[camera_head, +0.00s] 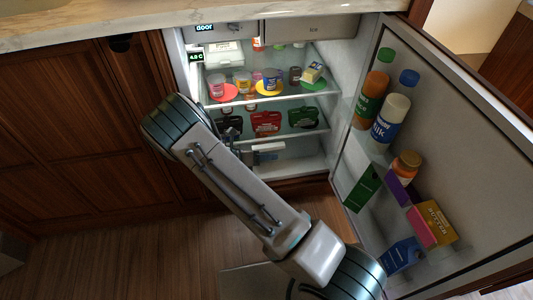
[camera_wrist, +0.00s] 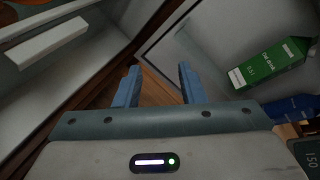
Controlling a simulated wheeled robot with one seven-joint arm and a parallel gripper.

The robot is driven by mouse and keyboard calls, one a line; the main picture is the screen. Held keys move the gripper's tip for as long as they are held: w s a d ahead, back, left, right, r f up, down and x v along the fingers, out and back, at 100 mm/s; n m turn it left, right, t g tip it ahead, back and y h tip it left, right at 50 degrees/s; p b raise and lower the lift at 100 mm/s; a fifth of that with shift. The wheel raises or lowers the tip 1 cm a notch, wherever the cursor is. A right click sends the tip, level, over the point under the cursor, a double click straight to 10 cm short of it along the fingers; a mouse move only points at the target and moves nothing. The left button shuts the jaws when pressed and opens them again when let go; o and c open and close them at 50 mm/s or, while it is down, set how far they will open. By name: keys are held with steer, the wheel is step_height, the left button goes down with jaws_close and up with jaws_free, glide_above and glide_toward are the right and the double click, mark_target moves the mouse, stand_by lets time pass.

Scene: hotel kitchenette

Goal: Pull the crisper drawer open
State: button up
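The crisper drawer's pale bar handle (camera_head: 268,148) shows low in the open fridge, below the glass shelf with red and green packs. In the wrist view a white bar handle (camera_wrist: 47,40) lies at the upper left, apart from my fingers. My gripper (camera_head: 238,157) is in front of the fridge's lower part, just left of and below the handle, and partly hidden by my arm. In the wrist view my gripper (camera_wrist: 157,85) has its two blue fingers spread, with nothing between them. My arm hides part of the drawer front, so I cannot tell whether it is fully shut.
The fridge door (camera_head: 440,130) stands wide open at the right, its racks holding bottles, a jar and cartons. A green oat drink carton (camera_wrist: 270,62) is right of my fingers. Wooden cabinets (camera_head: 85,120) are at the left. The wooden floor (camera_head: 150,245) is clear at lower left.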

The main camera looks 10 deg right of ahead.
steer(key=w+a+f+n+t+b, duration=0.1)
steer(key=w+a+f+n+t, duration=0.15)
steer(key=f+n+t, duration=0.4)
steer(key=w+a+f+n+t, duration=0.1)
steer(key=a+f+n+t, duration=0.3)
steer(key=f+n, duration=0.45)
steer(key=f+b+x, duration=0.1)
steer(key=b+x, duration=0.2)
steer(key=x, duration=1)
steer(key=shift+w+r+n+y, duration=0.3)
steer(key=shift+r+y, duration=0.1)
jaws_close()
